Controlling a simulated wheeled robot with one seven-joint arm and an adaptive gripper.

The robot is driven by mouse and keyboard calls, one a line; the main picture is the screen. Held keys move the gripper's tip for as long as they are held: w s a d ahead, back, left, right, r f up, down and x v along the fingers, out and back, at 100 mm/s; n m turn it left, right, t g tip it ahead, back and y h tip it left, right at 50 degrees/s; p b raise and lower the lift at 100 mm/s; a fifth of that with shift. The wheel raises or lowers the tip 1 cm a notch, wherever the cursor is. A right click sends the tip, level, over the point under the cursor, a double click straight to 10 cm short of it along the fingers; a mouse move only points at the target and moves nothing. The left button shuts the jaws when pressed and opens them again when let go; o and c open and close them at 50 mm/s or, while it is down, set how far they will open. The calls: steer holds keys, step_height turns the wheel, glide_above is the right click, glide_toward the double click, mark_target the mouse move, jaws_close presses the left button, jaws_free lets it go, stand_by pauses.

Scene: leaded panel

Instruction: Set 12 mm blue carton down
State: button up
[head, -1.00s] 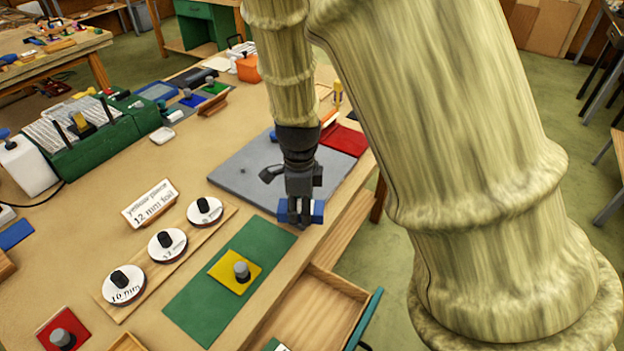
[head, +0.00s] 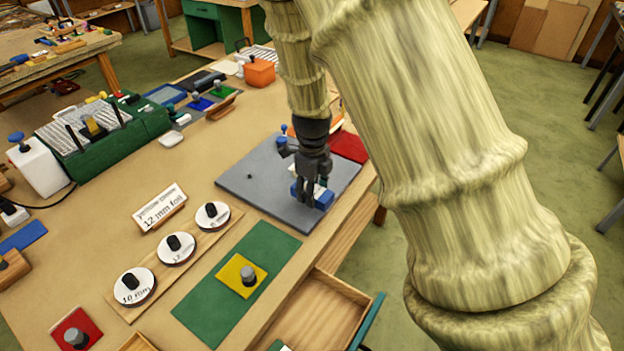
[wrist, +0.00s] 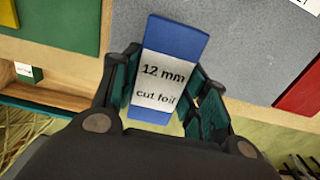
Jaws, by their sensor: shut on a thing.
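The blue carton (wrist: 175,40) has a white label reading "12 mm cut foil" in the wrist view. My gripper (wrist: 168,88) is shut on it, with a finger on each side of the label. In the head view my gripper (head: 311,190) is over the near right part of the grey mat, and the blue carton (head: 324,200) shows at its fingertips. The grey mat (head: 255,180) lies flat on the bench. Whether the carton touches the mat or hangs just above it, I cannot tell.
A green mat (head: 210,300) with a yellow knobbed piece (head: 238,272) lies nearer. White discs (head: 175,248) stand on a wooden strip beside a "12 mm foil" sign (head: 160,207). A red mat (head: 348,146) lies behind my gripper. An open drawer (head: 320,315) juts out at the front edge.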

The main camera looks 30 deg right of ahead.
steer(key=w+d, duration=0.1)
steer(key=w, duration=0.1)
steer(key=w+d+p, duration=0.1)
steer(key=w, duration=0.1)
steer(key=w+p, duration=0.1)
steer(key=w, duration=0.1)
steer(key=shift+w+d+f, duration=0.1)
steer(key=shift+d+f, duration=0.15)
steer(key=shift+d, duration=0.15)
steer(key=shift+f+p, duration=1)
steer(key=shift+f, duration=0.85)
steer(key=shift+f, duration=0.1)
steer(key=o, duration=1.1)
steer(key=shift+c, duration=0.2)
step_height(320, 180, up, 12)
steer(key=b, duration=0.3)
